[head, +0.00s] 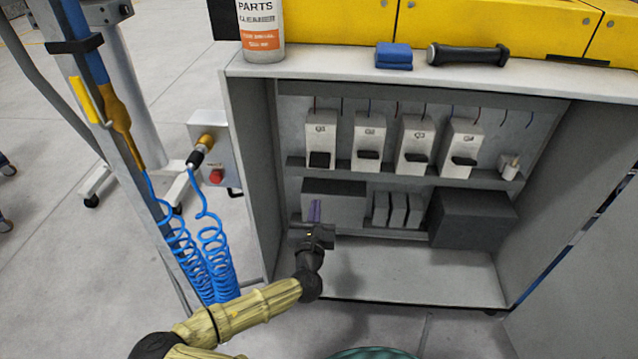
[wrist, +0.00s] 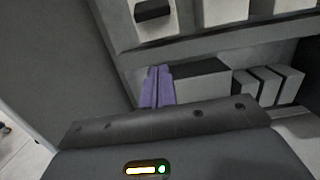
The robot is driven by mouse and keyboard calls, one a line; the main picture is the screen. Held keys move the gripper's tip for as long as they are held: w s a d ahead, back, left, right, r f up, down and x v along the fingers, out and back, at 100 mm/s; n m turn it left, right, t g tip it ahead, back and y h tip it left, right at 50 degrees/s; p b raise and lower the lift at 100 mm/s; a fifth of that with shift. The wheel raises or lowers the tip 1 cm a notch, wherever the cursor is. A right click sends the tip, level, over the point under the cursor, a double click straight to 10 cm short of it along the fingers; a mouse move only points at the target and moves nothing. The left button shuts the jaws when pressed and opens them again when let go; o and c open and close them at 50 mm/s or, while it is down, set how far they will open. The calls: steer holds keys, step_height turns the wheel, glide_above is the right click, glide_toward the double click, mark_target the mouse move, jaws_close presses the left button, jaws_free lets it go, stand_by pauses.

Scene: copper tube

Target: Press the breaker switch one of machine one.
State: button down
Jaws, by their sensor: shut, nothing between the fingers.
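Several white breakers in a row stand on the upper rail inside the open cabinet (head: 249,150). The leftmost, labelled Q1 (head: 321,133), has a black switch lever (head: 320,159) at its lower end. In the wrist view that lever (wrist: 153,11) shows at the top edge. The breakers Q2 (head: 369,135), Q3 (head: 414,138) and Q4 (head: 461,141) stand to its right, each with a black lever. My gripper (head: 315,212) is shut and empty, with its purple fingers together. It is in front of the lower rail, below Q1 and apart from it. The fingers (wrist: 157,86) also show in the wrist view.
The cabinet's left wall is close to my arm.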

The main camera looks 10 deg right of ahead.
mark_target(320, 160)
steer(key=shift+w+d, duration=0.1)
steer(key=w+d+r+b, duration=0.1)
steer(key=w+d+r, duration=0.1)
steer(key=w+r, duration=0.2)
steer(key=x, duration=0.3)
steer(key=shift+w+a+r, duration=0.2)
steer(key=shift+w, duration=0.2)
stand_by(0.5)
